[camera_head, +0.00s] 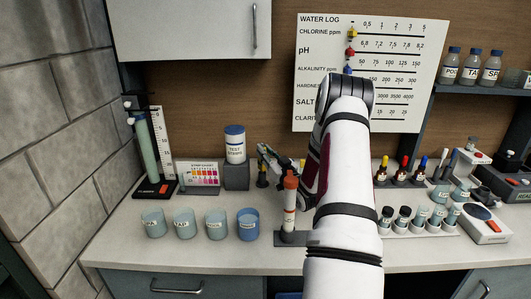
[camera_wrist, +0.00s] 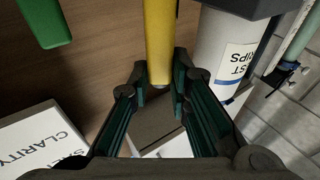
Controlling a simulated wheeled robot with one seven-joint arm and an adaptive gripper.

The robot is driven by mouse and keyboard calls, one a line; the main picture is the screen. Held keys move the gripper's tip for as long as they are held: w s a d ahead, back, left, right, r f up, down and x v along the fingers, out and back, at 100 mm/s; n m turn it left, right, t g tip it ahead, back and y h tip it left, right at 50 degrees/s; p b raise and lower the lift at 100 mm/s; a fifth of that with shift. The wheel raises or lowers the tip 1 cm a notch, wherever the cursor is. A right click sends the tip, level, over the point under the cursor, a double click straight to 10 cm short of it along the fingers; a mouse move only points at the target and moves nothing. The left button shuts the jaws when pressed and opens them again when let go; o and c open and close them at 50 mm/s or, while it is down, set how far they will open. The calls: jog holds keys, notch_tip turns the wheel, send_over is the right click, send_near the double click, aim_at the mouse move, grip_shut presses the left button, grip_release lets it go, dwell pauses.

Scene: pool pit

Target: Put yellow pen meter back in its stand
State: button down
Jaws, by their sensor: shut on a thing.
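The yellow pen meter (camera_wrist: 160,40) shows in the wrist view as a yellow rod with a rounded end. It lies between the fingers of my gripper (camera_wrist: 160,82), which is shut on it. In the head view my gripper (camera_head: 268,158) is above the counter, left of the white chart, and I cannot clearly make out the yellow pen there. A white tube with an orange-red top (camera_head: 290,200) stands upright on a dark base (camera_head: 289,239), just below and right of my gripper. I cannot tell whether that base belongs to the yellow pen's stand.
A test strips tub (camera_head: 235,145) stands on a grey block behind my gripper, to its left. Several labelled cups (camera_head: 184,224) line the counter's front left. Dropper bottles (camera_head: 403,170) and vials (camera_head: 403,220) stand to the right of my arm. A green end (camera_wrist: 42,22) shows in the wrist view.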

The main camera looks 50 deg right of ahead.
jog(key=shift+f, duration=0.6)
dwell(0.5)
jog(key=c, duration=1.4)
grip_release()
jog(key=shift+r, duration=0.1)
notch_tip(320, 180, up, 7)
jog(key=p, duration=0.3)
